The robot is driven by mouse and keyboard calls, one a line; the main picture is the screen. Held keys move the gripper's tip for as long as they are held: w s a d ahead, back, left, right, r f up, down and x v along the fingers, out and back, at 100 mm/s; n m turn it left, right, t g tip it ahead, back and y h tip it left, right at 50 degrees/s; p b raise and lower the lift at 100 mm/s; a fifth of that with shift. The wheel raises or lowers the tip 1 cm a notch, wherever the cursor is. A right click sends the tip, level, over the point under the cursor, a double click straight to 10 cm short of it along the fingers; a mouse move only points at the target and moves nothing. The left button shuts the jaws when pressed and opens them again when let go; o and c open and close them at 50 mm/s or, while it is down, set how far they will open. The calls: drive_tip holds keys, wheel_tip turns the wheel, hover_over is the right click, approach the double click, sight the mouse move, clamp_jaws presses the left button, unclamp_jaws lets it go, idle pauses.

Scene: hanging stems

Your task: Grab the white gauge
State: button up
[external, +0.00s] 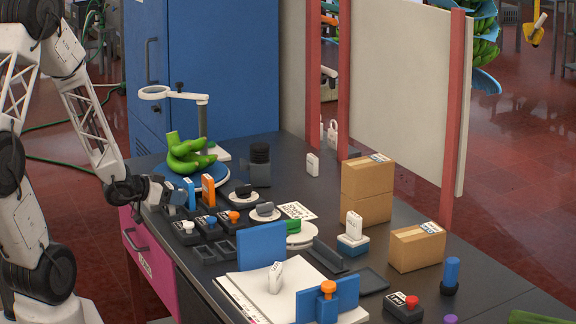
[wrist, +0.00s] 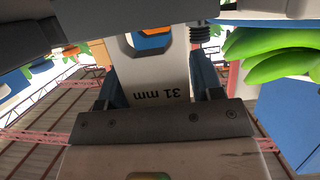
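A white gauge (wrist: 160,75) marked "31 mm", upside down in the wrist view, stands upright in front of my gripper. It has an eight-sided hole with orange showing behind. Other white gauges stand on the table (external: 312,165), on a blue block (external: 354,226) and on a white plate (external: 275,277).
An orange gauge (external: 221,172) stands close behind. Green bananas (external: 187,155) sit on a blue scale beside a magnifier stand (external: 202,115). Dark stamps with knobs (external: 187,232) lie in front. Cardboard boxes (external: 367,190) and a blue cabinet (external: 228,70) stand farther off.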

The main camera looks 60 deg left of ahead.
drive_tip(key=c, duration=0.6)
drive_tip(key=shift+r, duration=0.15)
drive_tip(key=shift+r, duration=0.5)
drive_tip(key=shift+s+d+r, duration=0.1)
drive_tip(key=shift+s+r, duration=0.1)
drive_tip(key=shift+r, duration=0.4)
drive_tip(key=shift+s+d+r, duration=0.1)
drive_tip(key=shift+s+r, duration=0.1)
drive_tip(key=shift+r, duration=0.4)
drive_tip(key=s+d, duration=0.3)
drive_tip(key=s, duration=0.3)
drive_tip(key=s+d+r, duration=0.1)
drive_tip(key=s+d, duration=0.2)
drive_tip(key=s, duration=0.4)
drive_tip(key=shift+d+r, duration=0.15)
drive_tip(key=shift+d, duration=0.25)
drive_tip(key=shift+s+d, duration=0.1)
drive_tip(key=shift+s, duration=0.1)
